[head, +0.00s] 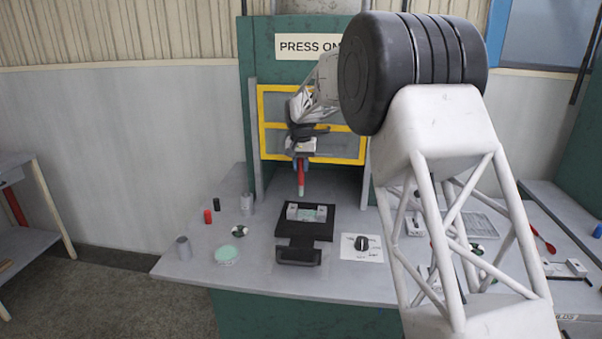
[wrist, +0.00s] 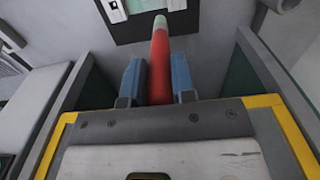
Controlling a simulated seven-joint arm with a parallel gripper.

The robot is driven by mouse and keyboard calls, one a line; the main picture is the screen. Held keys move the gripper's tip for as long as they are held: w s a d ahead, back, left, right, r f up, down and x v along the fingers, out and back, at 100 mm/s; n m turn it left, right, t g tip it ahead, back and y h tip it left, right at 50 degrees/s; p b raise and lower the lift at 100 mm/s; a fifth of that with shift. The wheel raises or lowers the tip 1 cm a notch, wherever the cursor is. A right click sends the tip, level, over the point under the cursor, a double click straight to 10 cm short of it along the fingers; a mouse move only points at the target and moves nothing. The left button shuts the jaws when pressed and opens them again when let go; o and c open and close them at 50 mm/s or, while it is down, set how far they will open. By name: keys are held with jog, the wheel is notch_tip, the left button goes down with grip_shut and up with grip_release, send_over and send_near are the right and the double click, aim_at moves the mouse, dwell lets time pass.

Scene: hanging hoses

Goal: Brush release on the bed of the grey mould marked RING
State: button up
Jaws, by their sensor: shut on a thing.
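My gripper (head: 301,161) is shut on a red-handled brush (head: 301,182) and holds it tip down in front of the press. In the wrist view the brush (wrist: 160,72) stands between the two blue fingers, and its tip is pale green. Below it a small grey mould (head: 292,212) with a pale green bed sits on a black tray (head: 318,232). The brush tip looks above the mould, apart from it. The wrist view shows only part of the mould (wrist: 117,10) beyond the tip. I cannot read any mark on it.
A yellow guard frame (head: 263,125) stands behind my gripper. A pale green dish (head: 227,255), a red cylinder (head: 208,217) and a grey cylinder (head: 184,247) stand to the left. A white card with a black knob (head: 362,242) lies right of the tray. My arm hides part of the right bench.

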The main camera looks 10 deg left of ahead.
jog(key=shift+r, duration=0.9)
jog(key=shift+s, duration=0.15)
jog(key=s, duration=0.4)
dwell(0.5)
jog(key=shift+f, duration=0.1)
